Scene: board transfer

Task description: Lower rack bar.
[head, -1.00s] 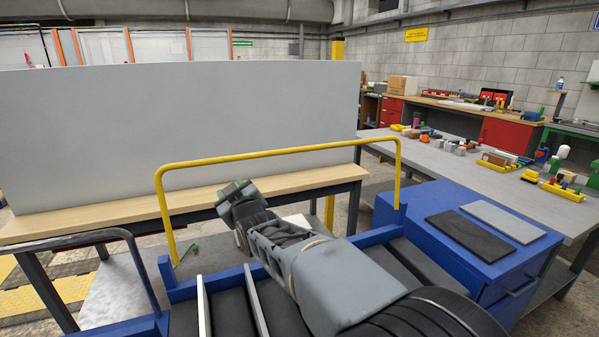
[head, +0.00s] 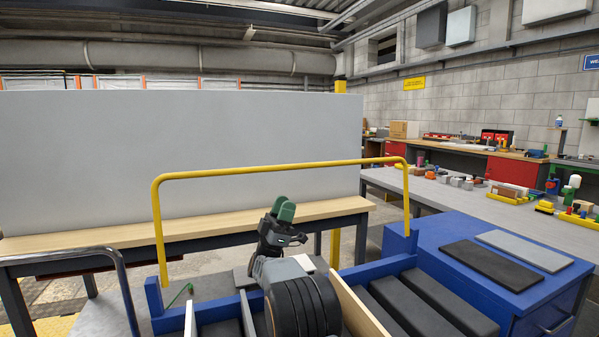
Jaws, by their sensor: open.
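The rack bar (head: 270,171) is a yellow tubular hoop that stands upright across the front of the blue rack (head: 388,262). Its two legs come down to the blue frame at left and right. My gripper (head: 284,213) has green-tipped fingers and is open. In the picture it is below the top rail, between the two legs, and apart from the bar. My arm hides part of the rack behind it.
A large grey board (head: 180,150) stands upright on a wooden-topped table (head: 120,238) beyond the bar. A blue cabinet (head: 440,275) with dark and grey pads is at right. A grey workbench (head: 420,188) with small parts stands behind it.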

